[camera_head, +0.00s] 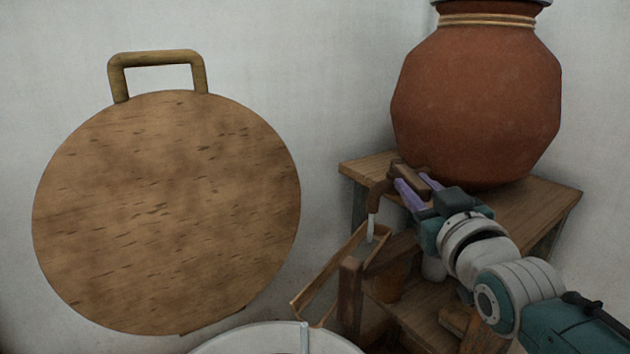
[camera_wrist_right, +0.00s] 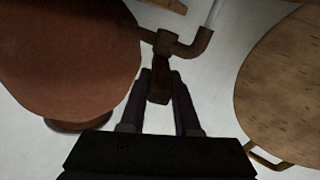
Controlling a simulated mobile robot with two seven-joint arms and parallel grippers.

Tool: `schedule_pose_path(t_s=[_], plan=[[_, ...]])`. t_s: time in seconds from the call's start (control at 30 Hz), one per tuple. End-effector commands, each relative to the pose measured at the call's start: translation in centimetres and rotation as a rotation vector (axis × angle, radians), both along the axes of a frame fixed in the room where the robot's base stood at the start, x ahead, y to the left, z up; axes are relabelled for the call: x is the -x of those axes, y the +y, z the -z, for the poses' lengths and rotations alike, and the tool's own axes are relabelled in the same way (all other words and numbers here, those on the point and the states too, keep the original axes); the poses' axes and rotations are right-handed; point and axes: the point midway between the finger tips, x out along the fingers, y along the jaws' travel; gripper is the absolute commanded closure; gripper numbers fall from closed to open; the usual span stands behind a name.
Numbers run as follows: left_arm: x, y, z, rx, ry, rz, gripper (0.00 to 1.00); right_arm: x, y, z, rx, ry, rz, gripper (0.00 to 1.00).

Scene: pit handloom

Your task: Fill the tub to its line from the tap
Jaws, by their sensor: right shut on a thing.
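The brown tap (camera_head: 378,192) comes out low on the big clay pot (camera_head: 475,105). A thin pale stream (camera_head: 371,227) runs down from its spout into a sloping wooden trough (camera_head: 322,283). My right gripper (camera_head: 412,186) is shut on the tap's handle, which shows between the fingers in the right wrist view (camera_wrist_right: 160,80). The bent spout (camera_wrist_right: 203,42) and the stream (camera_wrist_right: 214,12) show there too. A pale round rim (camera_head: 245,337), cut off by the bottom edge near the trough's lower end, seems to be the tub; its line and water level are hidden. My left gripper is out of view.
The pot stands on a wooden stand (camera_head: 545,205) with a lower shelf, in the corner at right. A wooden post (camera_head: 349,300) stands by the trough. A large round wooden board with a handle (camera_head: 165,215) is against the wall at left. Small vessels sit under the stand.

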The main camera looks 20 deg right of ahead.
Motion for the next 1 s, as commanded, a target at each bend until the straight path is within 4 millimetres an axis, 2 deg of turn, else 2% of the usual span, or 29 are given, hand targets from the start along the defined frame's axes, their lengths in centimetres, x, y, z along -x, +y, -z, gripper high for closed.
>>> schedule_pose_path(t_s=[0.03, 0.27, 0.57, 0.67, 1.0], plan=[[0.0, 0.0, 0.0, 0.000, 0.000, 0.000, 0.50, 0.0, 0.0, -0.1, 0.001, -0.002, 0.000, 0.66], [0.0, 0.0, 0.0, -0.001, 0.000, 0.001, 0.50, 0.0, 0.0, -0.1, 0.001, 0.000, -0.001, 0.40], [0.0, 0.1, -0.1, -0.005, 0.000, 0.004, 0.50, 0.2, 0.1, 0.0, 0.000, 0.000, -0.001, 0.39], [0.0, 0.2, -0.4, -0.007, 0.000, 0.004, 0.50, 1.2, 0.3, 0.0, 0.000, 0.001, -0.001, 0.39], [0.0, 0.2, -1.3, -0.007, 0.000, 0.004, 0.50, 7.3, 2.0, -0.1, -0.001, 0.002, -0.001, 0.39]])
